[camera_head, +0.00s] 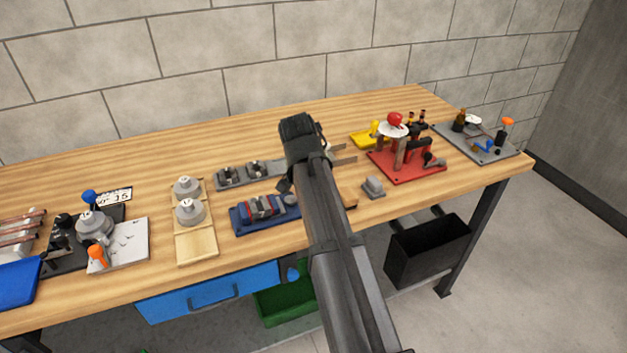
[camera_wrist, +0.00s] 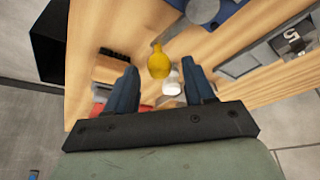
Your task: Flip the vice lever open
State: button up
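My gripper (camera_head: 343,154) hangs over the middle of the bench, partly hidden by my own arm. In the wrist view its two dark blue fingers (camera_wrist: 162,88) are wide apart with nothing held between them. A yellow rounded knob (camera_wrist: 159,63) shows between and beyond the fingertips, apart from both. I cannot tell for certain which part is the vice lever. A red plate (camera_head: 405,172) right of my gripper carries an upright fixture with a red knob (camera_head: 395,119) and a white disc. A yellow piece (camera_head: 373,130) stands behind it. A blue-based fixture (camera_head: 262,213) sits left of my arm.
A grey plate (camera_head: 480,143) with small coloured-handled parts lies at the right end. A small grey block (camera_head: 373,187) sits near the front edge. Grey fixtures (camera_head: 248,172), a wooden board (camera_head: 196,249) and a white block (camera_head: 121,247) occupy the left. Bench space behind is clear.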

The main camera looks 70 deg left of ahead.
grip_shut()
dwell(0.3)
jog(key=shift+d, duration=0.1)
jog(key=d+m, duration=0.1)
jog(key=m, duration=0.1)
jog(key=s+d+m+h, duration=0.1)
jog(key=m, duration=0.1)
jog(key=shift+t, duration=0.4)
jog(key=m+h, duration=0.1)
jog(key=m, duration=0.1)
jog(key=s+d+m, duration=0.1)
jog(key=m, duration=0.1)
jog(key=shift+s+h, duration=0.2)
jog(key=shift+h, duration=0.2)
jog(key=s+m, duration=0.1)
jog(key=d+m+h, duration=0.1)
jog(key=m, duration=0.1)
jog(key=shift+s+m+h, duration=0.3)
jog(key=shift+s, duration=0.05)
jog(key=shift+s+d+m+h, duration=0.1)
jog(key=shift+s+m+h, duration=0.4)
jog(key=shift+m, duration=0.6)
jog(key=shift+s+d+m+h, duration=0.1)
jog(key=shift+s+m+h, duration=0.2)
jog(key=shift+s+m, duration=0.6)
jog(key=shift+w+m+g, duration=0.2)
jog(key=shift+m+g, duration=0.1)
